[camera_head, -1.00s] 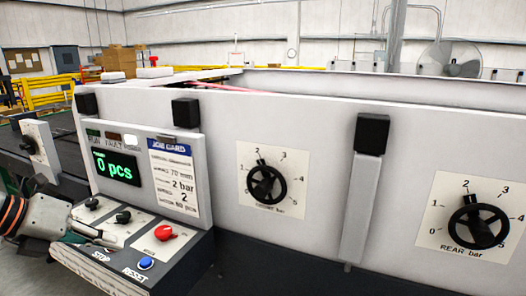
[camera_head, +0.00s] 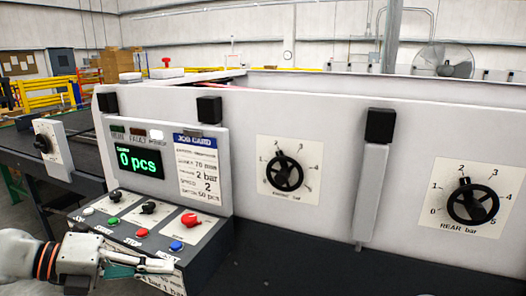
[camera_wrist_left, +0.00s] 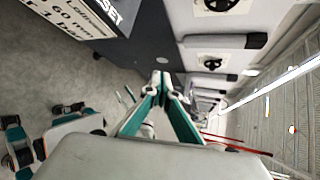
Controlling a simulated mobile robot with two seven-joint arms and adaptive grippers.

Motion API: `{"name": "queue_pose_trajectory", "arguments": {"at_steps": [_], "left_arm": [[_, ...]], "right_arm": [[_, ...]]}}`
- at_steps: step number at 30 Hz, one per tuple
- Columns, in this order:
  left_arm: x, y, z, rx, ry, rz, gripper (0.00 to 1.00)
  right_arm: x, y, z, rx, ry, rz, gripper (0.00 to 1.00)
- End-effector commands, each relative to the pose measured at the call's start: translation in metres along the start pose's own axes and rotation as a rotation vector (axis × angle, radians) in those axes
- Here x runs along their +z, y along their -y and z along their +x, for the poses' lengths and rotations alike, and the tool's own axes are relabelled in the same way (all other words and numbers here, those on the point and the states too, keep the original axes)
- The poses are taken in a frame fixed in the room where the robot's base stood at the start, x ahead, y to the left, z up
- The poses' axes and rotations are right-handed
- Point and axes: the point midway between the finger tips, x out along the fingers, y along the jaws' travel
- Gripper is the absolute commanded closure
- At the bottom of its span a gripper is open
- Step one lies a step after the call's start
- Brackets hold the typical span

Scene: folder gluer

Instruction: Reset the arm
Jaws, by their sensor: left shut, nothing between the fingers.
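My left gripper (camera_head: 172,267) is at the lower left of the head view, in front of the control panel's front edge and below its buttons. It is shut and empty, and its fingers point to the right. In the left wrist view its teal and grey fingers (camera_wrist_left: 161,80) meet at the tips, apart from the dark panel box (camera_wrist_left: 140,35) above. The control panel (camera_head: 120,236) carries several knobs and buttons, among them a red knob (camera_head: 190,220) and a blue button (camera_head: 176,246). My right gripper is not in view.
A display (camera_head: 139,162) reads 0 pcs beside a job card (camera_head: 196,165). Two black handwheels, one in the middle (camera_head: 286,173) and one marked REAR bar (camera_head: 472,203), sit on the machine's white side. A dark conveyor (camera_head: 75,165) stands at the left. Grey floor lies below.

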Motion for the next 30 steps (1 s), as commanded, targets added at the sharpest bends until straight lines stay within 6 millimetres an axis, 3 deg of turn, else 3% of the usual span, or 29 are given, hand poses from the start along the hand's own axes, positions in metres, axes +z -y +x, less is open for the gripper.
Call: {"name": "queue_pose_trajectory", "arguments": {"at_steps": [4,8,11,14,16,20,24,27,30], "left_arm": [[-0.014,0.011,0.035,-0.291,0.036,-0.241,1.00],[-0.006,-0.004,0.051,-0.513,0.164,-0.530,1.00],[-0.001,-0.041,0.057,-0.617,0.301,-0.775,1.00],[-0.005,-0.095,0.063,-0.661,0.449,-1.021,1.00],[-0.018,-0.138,0.068,-0.660,0.548,-1.188,1.00],[-0.061,-0.213,0.078,-0.609,0.709,-1.469,1.00],[-0.124,-0.279,0.090,-0.513,0.839,-1.731,1.00],[-0.168,-0.309,0.097,-0.442,0.899,-1.875,1.00],[-0.200,-0.327,0.103,-0.387,0.935,-1.972,1.00]], "right_arm": [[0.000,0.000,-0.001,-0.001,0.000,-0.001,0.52],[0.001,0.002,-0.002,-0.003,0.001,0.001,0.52],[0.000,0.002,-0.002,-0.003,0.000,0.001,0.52],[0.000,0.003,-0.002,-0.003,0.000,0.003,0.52],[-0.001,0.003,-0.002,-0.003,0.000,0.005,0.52],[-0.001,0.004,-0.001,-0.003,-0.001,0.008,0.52],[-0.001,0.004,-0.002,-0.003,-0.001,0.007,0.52],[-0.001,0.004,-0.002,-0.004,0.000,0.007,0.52],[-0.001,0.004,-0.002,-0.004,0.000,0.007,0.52]]}}
